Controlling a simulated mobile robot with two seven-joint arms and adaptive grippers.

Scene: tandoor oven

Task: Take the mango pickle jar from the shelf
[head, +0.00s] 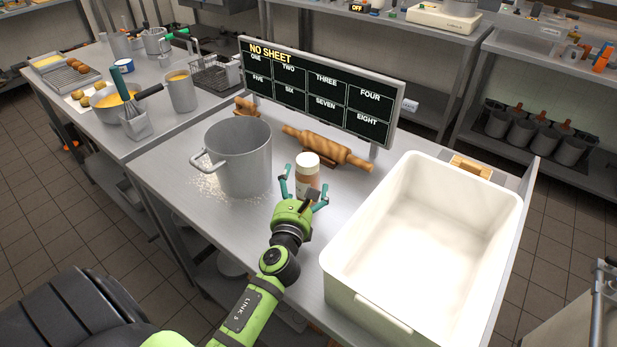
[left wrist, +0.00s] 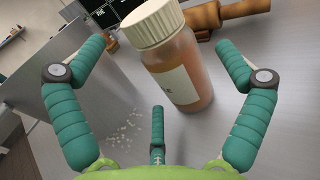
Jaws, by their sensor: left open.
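A jar (head: 307,174) with a white lid, a pale label and orange-brown contents stands upright on the steel table between the pot and the white tub. It also shows in the left wrist view (left wrist: 182,82); its label is too blurred to read fully. My left gripper (head: 304,190) is open at the near side of the jar. In the left wrist view its teal fingers (left wrist: 158,85) are spread, with the jar ahead between them and apart from them. My right gripper is not in view.
A large steel pot (head: 238,157) stands left of the jar, with white powder around its base. A wooden rolling pin (head: 328,148) lies behind the jar, below a menu board (head: 318,92). A deep white tub (head: 425,240) fills the table's right side.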

